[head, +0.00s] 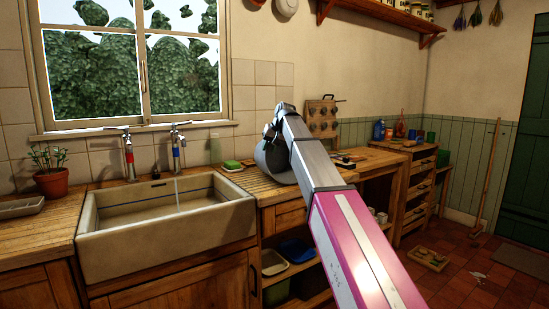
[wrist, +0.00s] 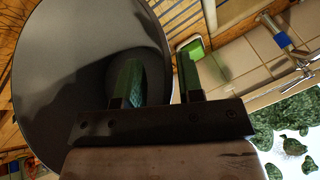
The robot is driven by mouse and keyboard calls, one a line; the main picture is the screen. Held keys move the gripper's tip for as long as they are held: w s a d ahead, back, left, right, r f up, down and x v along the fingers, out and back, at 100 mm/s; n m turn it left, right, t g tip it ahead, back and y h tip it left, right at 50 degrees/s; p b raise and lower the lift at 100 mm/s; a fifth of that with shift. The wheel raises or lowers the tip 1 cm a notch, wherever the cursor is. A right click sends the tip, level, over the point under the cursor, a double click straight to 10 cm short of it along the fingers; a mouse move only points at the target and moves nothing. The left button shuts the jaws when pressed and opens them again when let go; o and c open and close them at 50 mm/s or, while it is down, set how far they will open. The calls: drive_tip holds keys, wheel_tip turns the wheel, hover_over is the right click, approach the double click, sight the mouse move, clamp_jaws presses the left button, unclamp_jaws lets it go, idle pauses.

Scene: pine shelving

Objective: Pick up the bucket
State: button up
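The grey bucket (head: 271,163) is on the wooden counter just right of the sink in the head view, partly hidden behind my arm. In the wrist view the bucket (wrist: 75,60) fills the left side as a large dark grey round shape. My gripper (wrist: 158,72) has two green-padded fingers spread apart. The left finger overlaps the bucket's dark inside and the right finger shows just beyond its rim, so the rim edge lies between them. I cannot tell whether either finger touches it. The fingertips are hidden in the head view.
The sink (head: 165,222) has water running from a tap. A green sponge (head: 232,166) lies on a dish between sink and bucket. A potted plant (head: 50,176) stands at left. A peg board (head: 321,117) leans on the wall behind my arm. A wooden tray (head: 429,259) lies on the floor.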

clamp_jaws()
idle(1.4)
